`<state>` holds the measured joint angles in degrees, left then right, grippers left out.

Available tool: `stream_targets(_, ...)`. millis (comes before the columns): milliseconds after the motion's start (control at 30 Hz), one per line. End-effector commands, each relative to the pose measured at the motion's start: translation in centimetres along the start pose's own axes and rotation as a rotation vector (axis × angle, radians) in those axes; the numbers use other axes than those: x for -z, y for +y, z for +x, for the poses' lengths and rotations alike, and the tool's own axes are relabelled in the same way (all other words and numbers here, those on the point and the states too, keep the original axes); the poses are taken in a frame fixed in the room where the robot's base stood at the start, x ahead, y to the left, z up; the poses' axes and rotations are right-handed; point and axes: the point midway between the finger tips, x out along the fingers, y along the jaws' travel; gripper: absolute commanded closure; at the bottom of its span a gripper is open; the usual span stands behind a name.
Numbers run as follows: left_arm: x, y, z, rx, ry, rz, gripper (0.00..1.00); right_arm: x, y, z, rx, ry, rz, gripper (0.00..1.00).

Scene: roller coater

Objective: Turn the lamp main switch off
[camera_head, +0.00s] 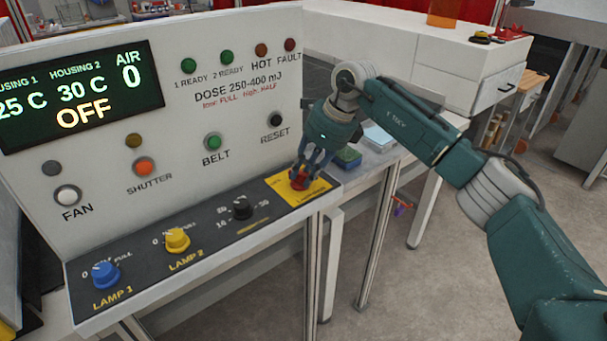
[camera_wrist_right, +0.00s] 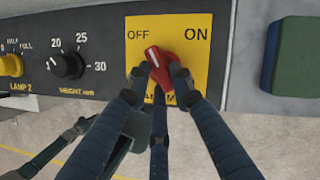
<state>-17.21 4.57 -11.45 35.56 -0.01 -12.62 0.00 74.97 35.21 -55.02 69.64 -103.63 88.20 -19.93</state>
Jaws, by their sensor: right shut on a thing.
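The lamp main switch is a red rotary handle (camera_head: 299,181) on a yellow plate (camera_head: 313,192) at the right end of the sloped console. In the right wrist view the red handle (camera_wrist_right: 156,64) is tilted, its upper end toward the upper left, on the OFF side. The plate (camera_wrist_right: 184,36) is marked OFF at left and ON at right. My right gripper (camera_head: 301,176) is shut on the red handle, with its fingers around it; they hide part of the handle and the plate's lower lettering. My left gripper is not in view.
The black height knob (camera_head: 241,207), yellow lamp 2 knob (camera_head: 177,240) and blue lamp 1 knob (camera_head: 105,274) sit left of the switch. Above is an upright panel with buttons and a display (camera_head: 82,95) reading OFF. A green box (camera_head: 348,158) lies behind the console's right end.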

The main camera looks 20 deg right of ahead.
Motion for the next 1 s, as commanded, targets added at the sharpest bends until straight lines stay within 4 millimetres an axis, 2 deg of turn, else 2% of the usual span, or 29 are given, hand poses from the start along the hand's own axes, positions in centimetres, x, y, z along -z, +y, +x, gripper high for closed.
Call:
stream_targets(433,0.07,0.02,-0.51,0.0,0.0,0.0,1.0,-0.12,-0.54,-0.28,-0.094,-0.003,-0.239,1.0)
stream_targets(1000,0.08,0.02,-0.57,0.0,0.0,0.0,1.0,-0.07,-0.63,-0.24,-0.113,-0.003,-0.288,1.0)
